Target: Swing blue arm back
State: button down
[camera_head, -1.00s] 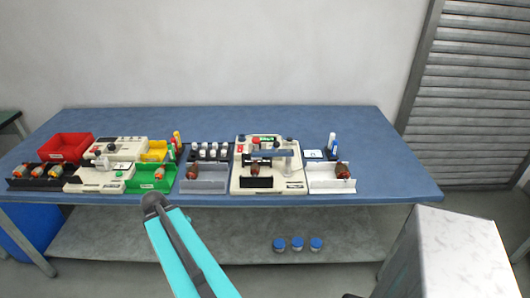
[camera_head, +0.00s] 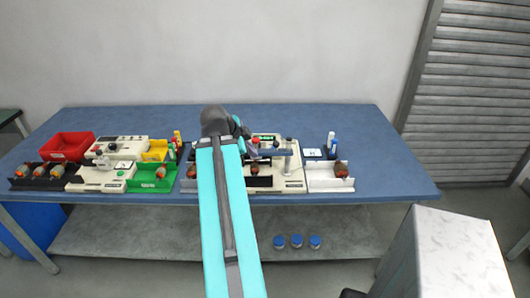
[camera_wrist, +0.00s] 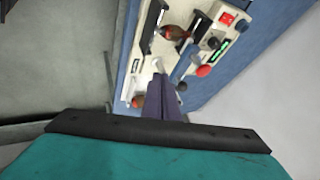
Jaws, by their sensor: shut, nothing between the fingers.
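The blue arm (camera_head: 272,152) is a slim blue-grey bar on the cream winding machine (camera_head: 292,186). It lies roughly level across the machine, over a dark armature; its left part is close to my arm in the head view. In the wrist view, my gripper (camera_wrist: 162,100) is shut and empty, its fingers pointing towards the machine (camera_wrist: 133,85). The armature (camera_wrist: 172,33) shows there above the fingertips, and a red knob (camera_wrist: 204,71) lies to their right. I cannot tell whether the fingers touch anything. My own arm hides the machine's left side in the head view.
A white tray (camera_head: 325,186) stands right of the machine. On the left are a green bin (camera_head: 150,186), a red bin (camera_head: 65,147) and another cream machine (camera_head: 98,186). The right end of the blue tabletop (camera_head: 385,165) is clear.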

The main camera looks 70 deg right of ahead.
aim_at(264, 153)
jog(key=shift+s+d+r, duration=0.15)
jog(key=shift+s+r, duration=0.15)
jog(key=shift+f, duration=0.1)
jog(key=shift+p+x, duration=1.5)
jog(key=shift+x, duration=3.3)
jog(key=shift+w+d+p, duration=0.25)
jog(key=shift+d+p, duration=0.1)
jog(key=shift+d, duration=0.3)
jog(key=shift+w+d+p, duration=0.25)
jog(key=shift+d+p, duration=0.1)
jog(key=shift+d, duration=0.3)
jog(key=shift+w+d+p, duration=0.2)
jog(key=shift+d+p, duration=0.15)
jog(key=shift+d, duration=0.35)
